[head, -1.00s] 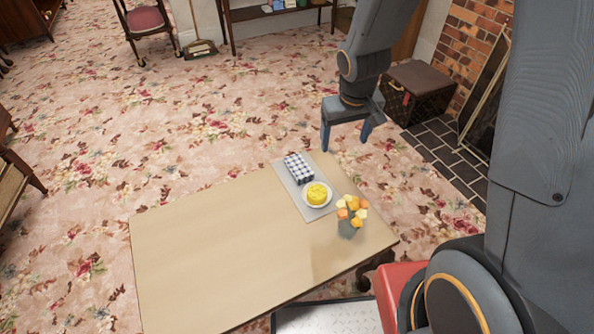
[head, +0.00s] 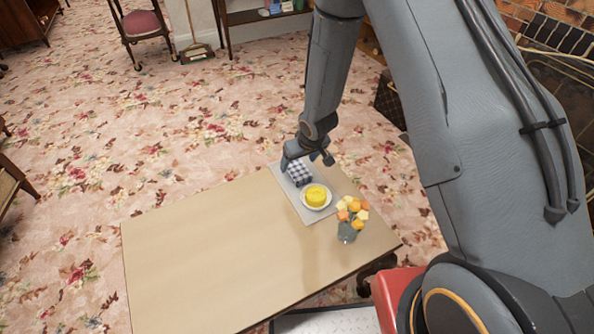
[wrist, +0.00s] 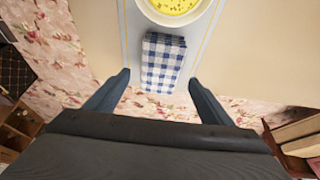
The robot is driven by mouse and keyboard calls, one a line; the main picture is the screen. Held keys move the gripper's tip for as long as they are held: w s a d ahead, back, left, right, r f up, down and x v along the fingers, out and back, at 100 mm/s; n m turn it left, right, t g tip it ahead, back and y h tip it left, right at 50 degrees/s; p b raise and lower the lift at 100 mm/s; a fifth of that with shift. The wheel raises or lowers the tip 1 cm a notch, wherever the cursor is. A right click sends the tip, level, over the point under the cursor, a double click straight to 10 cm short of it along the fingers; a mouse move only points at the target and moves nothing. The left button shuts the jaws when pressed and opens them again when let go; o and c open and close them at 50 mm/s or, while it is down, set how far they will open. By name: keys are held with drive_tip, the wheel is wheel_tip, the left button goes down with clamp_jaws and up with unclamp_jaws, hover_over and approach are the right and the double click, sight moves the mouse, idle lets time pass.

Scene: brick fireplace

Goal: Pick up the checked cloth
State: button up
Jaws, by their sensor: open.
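The checked cloth (head: 299,174), blue and white and folded, lies on the grey runner (head: 313,215) at the far end of the wooden table. In the wrist view the cloth (wrist: 163,62) lies ahead of and between my finger tips. My gripper (head: 307,157) is open and empty, close above the far end of the cloth in the head view. Both fingers of my gripper (wrist: 158,80) show in the wrist view, one on each side of the cloth and apart from it. My gripper hides part of the cloth's far end in the head view.
A white plate (head: 327,203) with a yellow cake (head: 316,193) stands just nearer than the cloth. A vase of orange and yellow flowers (head: 352,215) stands nearer still, to the right. The left part of the table (head: 210,250) is bare.

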sight(297, 167)
drive_tip(key=shift+x, duration=1.75)
drive_tip(key=shift+d, duration=0.1)
drive_tip(key=c, duration=1.2)
